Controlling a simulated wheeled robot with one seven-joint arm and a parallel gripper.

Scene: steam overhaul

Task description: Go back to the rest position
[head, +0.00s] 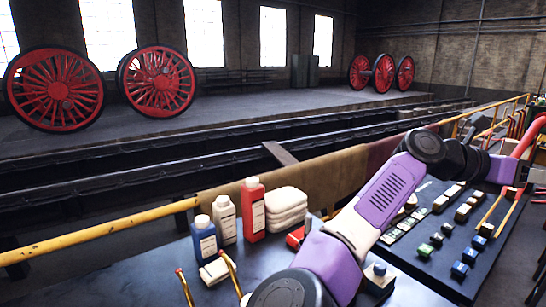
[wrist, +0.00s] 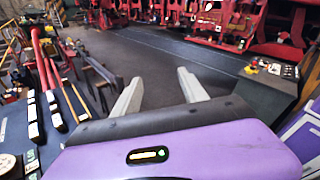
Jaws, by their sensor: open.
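My gripper (wrist: 159,77) shows in the wrist view with its two pale fingers spread apart and nothing between them. It points out over a dark floor, clear of any object. In the head view my purple and white arm reaches from the bottom middle up over the workbench to the right edge. My gripper's fingers cannot be made out clearly there.
The dark workbench (head: 420,262) holds a blue bottle (head: 205,240), a white bottle (head: 225,219), a red bottle (head: 253,211), folded white cloths (head: 286,208) and several small blocks. A yellow rail (head: 100,233) runs along the left. Red wheels (head: 157,80) stand far behind.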

